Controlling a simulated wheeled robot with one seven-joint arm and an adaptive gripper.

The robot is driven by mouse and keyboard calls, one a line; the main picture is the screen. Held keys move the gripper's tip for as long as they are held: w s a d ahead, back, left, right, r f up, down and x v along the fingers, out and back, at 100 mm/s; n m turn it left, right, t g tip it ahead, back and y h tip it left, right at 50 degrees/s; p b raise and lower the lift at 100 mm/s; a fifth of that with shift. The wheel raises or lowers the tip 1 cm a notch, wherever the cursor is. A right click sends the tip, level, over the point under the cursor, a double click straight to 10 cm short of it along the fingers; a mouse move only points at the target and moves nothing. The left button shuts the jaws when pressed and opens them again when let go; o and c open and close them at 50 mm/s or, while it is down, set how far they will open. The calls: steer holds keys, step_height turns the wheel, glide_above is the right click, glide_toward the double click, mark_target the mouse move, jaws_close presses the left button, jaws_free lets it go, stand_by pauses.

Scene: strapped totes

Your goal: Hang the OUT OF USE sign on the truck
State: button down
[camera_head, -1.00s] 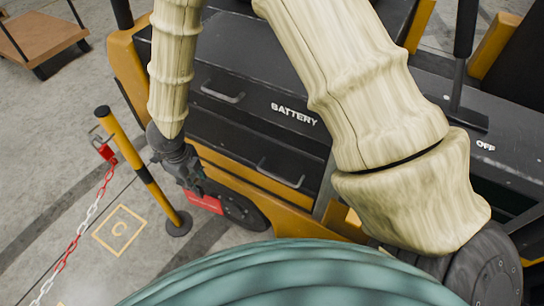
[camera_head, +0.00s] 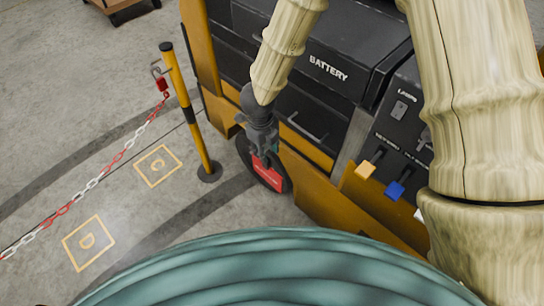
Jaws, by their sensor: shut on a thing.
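My gripper (camera_head: 263,152) points down in front of the truck's side, near its wheel. It is shut on a red sign (camera_head: 267,174), which hangs below the fingers; its lettering is too small to read. The truck (camera_head: 310,185) is yellow and black, with a drawer panel marked BATTERY (camera_head: 328,68). A dark wheel (camera_head: 245,150) is partly hidden behind the sign and gripper. Part of the truck is hidden behind my arm.
A yellow and black post (camera_head: 186,112) with a red padlock (camera_head: 162,84) and a red and white chain (camera_head: 106,168) stands left of the gripper. Floor squares C (camera_head: 158,180) and D (camera_head: 88,242) are clear. A cart (camera_head: 115,4) is at top left.

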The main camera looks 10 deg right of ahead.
mark_target(298, 126)
steer(key=shift+d+f, duration=0.1)
steer(key=shift+d, duration=0.15)
steer(key=shift+w+a, duration=0.25)
steer(key=shift+w, duration=0.05)
steer(key=shift+w+d+p, duration=0.65)
steer(key=shift+w+d, duration=0.85)
steer(key=shift+d, duration=0.55)
steer(key=shift+w+d+p, duration=0.65)
steer(key=shift+w+d, duration=0.9)
steer(key=shift+d, duration=0.45)
steer(key=shift+w+d+p, duration=0.65)
steer(key=shift+w+d, duration=0.85)
steer(key=shift+d, duration=0.55)
steer(key=shift+w+d+f, duration=0.1)
steer(key=shift+d, duration=0.05)
steer(key=shift+f+b, duration=0.85)
steer(key=shift+f, duration=0.5)
